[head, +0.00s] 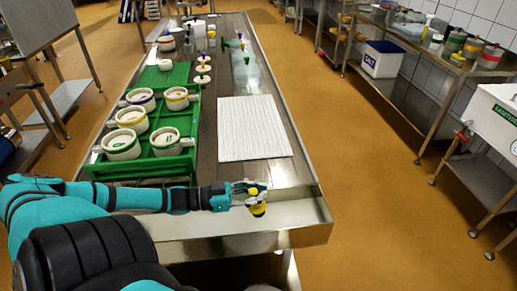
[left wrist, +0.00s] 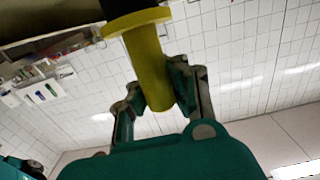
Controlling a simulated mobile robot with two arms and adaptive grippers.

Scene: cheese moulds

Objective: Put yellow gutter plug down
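The yellow gutter plug (head: 257,208) is in my left gripper (head: 250,189), over the near end of the steel table (head: 240,240). In the left wrist view the plug (left wrist: 147,62) is a yellow cylinder with a wider rim and a dark part above it. The fingers of my left gripper (left wrist: 155,98) sit on both sides of the plug and appear closed on it. Whether the plug touches the table cannot be told. My right gripper is not in view.
A green crate (head: 142,170) with several white moulds stands left on the table. A white ribbed mat (head: 253,128) lies to the right of it. Small coloured plugs (head: 243,47) stand farther back. The table's near right corner is clear.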

